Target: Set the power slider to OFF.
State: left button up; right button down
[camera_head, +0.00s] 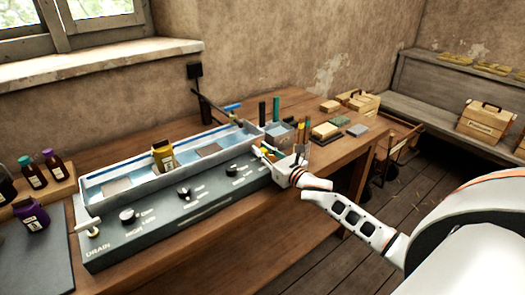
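A grey control panel (150,240) runs along the front of a long, shallow tray unit on the wooden table. It carries several black knobs, such as one knob (184,192) near its middle, and a pale lever (90,228) by the word DRAIN. My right gripper (262,155) is at the panel's right end, above its surface. The gripper and wrist cover that end, and I cannot make out the power slider or its setting. The fingers are too small to tell open from shut, or whether they touch anything. My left gripper is not in view.
The tray (100,185) behind the panel holds a yellow-labelled packet (163,155). Bottles (35,218) stand at the left. A small box (280,133), pencils and blocks (325,131) stand on the table right of the panel. A bench (435,95) lines the far wall.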

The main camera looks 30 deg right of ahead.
aim_at(265, 152)
jog(key=s, duration=0.3)
jog(key=s+p, duration=0.1)
jog(key=s, duration=0.1)
jog(key=shift+s+d, duration=0.2)
jog(key=shift+s, duration=0.2)
jog(key=c, duration=2.1)
grip_release()
jog(key=shift+f, duration=0.1)
jog(key=o, duration=0.3)
jog(key=shift+s, duration=0.15)
jog(key=s, duration=0.8)
jog(key=s+d, duration=0.1)
jog(key=s, duration=0.3)
